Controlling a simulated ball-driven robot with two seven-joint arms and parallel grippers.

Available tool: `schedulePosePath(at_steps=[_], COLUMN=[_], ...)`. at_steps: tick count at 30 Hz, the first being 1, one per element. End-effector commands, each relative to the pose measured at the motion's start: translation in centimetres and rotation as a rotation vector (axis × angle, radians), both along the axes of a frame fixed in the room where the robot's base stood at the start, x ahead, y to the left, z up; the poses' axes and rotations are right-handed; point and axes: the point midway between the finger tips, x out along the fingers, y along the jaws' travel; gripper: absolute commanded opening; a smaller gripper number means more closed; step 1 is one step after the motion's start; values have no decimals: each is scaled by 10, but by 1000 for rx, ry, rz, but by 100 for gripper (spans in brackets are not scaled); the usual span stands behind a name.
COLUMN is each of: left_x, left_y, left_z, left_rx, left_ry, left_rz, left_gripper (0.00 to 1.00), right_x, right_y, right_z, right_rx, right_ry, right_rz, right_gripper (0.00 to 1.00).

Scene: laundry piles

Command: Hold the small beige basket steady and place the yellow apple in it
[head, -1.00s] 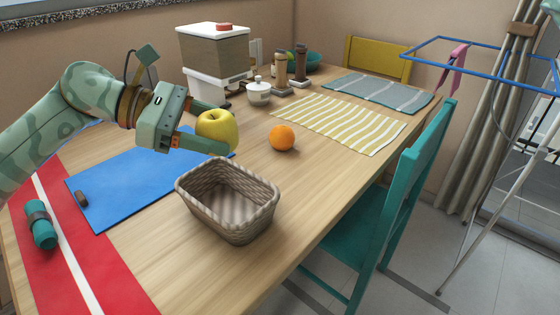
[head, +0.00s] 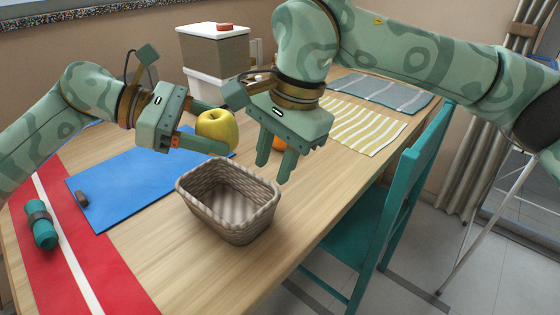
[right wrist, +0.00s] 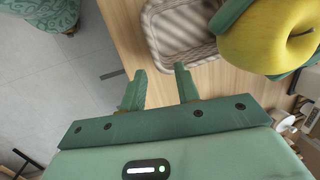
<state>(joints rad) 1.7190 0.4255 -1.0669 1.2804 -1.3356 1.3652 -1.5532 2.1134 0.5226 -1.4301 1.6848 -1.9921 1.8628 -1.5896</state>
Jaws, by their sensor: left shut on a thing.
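The small beige basket (head: 228,222) stands upright and empty on the wooden table; part of it also shows in the right wrist view (right wrist: 172,42). The yellow apple (head: 217,131) is held above the table, behind the basket's far rim. It also shows in the right wrist view (right wrist: 262,38). My left gripper (head: 204,128) is shut on the apple. My right gripper (head: 276,160) is open and empty, with its fingers pointing down near the basket's far right rim, apart from it. The right wrist view shows its two fingers (right wrist: 160,90) spread with nothing between them.
A blue mat (head: 130,185) and a red runner (head: 95,260) with a rolled green napkin (head: 41,226) lie at left. A teal chair (head: 385,215) stands along the right table edge.

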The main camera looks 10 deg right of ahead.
Motion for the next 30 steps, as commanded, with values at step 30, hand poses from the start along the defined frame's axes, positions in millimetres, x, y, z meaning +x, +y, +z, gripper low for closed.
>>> schedulePosePath(at_steps=[30], left_x=[0], left_y=[0], left_z=[1], left_rx=[0], left_ry=[-1], left_rz=[0], left_gripper=[35], right_x=[16], right_y=[4], right_z=[-128], right_rx=[-125], right_ry=[-43], right_rz=[39], right_gripper=[32])
